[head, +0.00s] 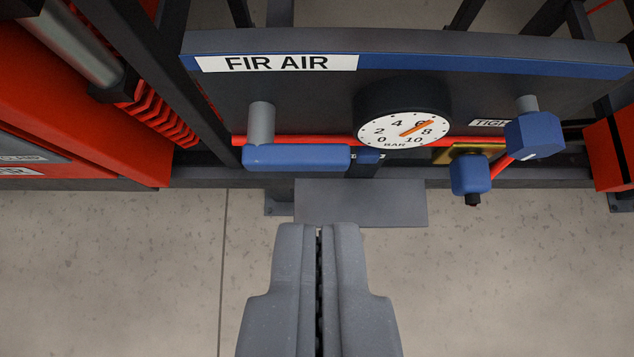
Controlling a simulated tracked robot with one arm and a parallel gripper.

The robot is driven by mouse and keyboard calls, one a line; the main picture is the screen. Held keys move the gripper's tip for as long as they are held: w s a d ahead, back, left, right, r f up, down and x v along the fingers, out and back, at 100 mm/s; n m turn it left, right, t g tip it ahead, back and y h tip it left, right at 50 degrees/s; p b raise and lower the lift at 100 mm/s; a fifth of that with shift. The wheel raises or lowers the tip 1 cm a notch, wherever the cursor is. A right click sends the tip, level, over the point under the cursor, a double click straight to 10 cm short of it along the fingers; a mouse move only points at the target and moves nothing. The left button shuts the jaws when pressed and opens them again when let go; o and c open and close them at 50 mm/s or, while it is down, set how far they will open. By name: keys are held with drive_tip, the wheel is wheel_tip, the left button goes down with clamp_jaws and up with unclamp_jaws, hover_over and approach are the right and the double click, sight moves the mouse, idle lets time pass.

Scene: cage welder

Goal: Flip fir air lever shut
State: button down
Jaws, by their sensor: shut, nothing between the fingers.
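The FIR AIR sign (276,63) is on a dark panel with a blue strip. Below it, a blue lever (297,158) lies horizontal, pointing right from a grey post (261,123), along the red pipe (310,140). My gripper (319,228) is shut and empty. Its tips show below the lever in the picture, a little right of the lever's middle, with a visible gap. I cannot tell the gap in depth.
A round gauge (403,130) marked BAR has its orange needle between 6 and 8. Blue fittings (534,136) with a red hose and a partly hidden label are at right. A grey plate (362,203) lies behind my fingertips. Red machinery (80,110) is at left.

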drive_tip(key=b, duration=0.2)
hover_over(318, 143)
drive_tip(key=s, duration=0.3)
wheel_tip(318, 143, down, 7)
wheel_tip(318, 143, down, 3)
drive_tip(key=shift+f+b, duration=0.1)
drive_tip(key=shift+b, duration=0.35)
drive_tip(key=shift+f, duration=0.45)
